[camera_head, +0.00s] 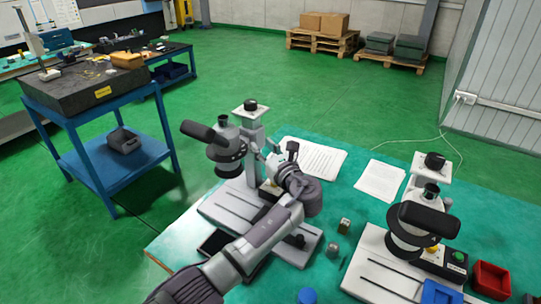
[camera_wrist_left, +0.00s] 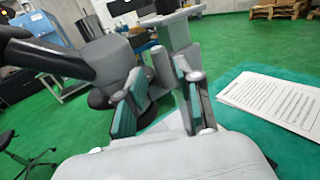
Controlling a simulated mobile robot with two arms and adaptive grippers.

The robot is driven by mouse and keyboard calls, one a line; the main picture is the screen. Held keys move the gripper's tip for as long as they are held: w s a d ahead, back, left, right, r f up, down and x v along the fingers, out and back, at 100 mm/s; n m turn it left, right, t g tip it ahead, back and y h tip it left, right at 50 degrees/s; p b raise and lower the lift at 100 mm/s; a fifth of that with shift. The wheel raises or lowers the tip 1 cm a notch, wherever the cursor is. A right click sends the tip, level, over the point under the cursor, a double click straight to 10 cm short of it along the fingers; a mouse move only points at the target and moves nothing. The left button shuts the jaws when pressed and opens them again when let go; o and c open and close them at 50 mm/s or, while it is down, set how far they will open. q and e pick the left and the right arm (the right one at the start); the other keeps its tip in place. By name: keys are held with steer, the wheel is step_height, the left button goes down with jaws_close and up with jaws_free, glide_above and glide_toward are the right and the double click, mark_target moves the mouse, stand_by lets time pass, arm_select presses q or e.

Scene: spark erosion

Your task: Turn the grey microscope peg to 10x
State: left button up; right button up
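A grey and white microscope (camera_head: 227,150) with a black eyepiece tube stands on the teal-topped table. It fills the left and middle of the left wrist view (camera_wrist_left: 115,62). My left gripper (camera_head: 266,152) is at the right side of its head, close to the column. In the left wrist view the two teal-padded fingers (camera_wrist_left: 160,82) stand apart, with light grey microscope parts beyond and between them. I cannot make out the peg clearly or read its 10x mark; contact cannot be told. My right gripper is not in view.
A second microscope (camera_head: 415,225) stands at the right, near a red bin (camera_head: 491,279). Paper sheets (camera_head: 312,158) lie behind my left wrist. Small metal blocks (camera_head: 344,226) lie between the microscopes. A blue cart (camera_head: 125,165) stands at the left.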

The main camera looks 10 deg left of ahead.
arm_select(q)
steer(key=v, duration=0.4)
steer(key=shift+s+d, duration=0.25)
steer(key=shift+s, duration=0.05)
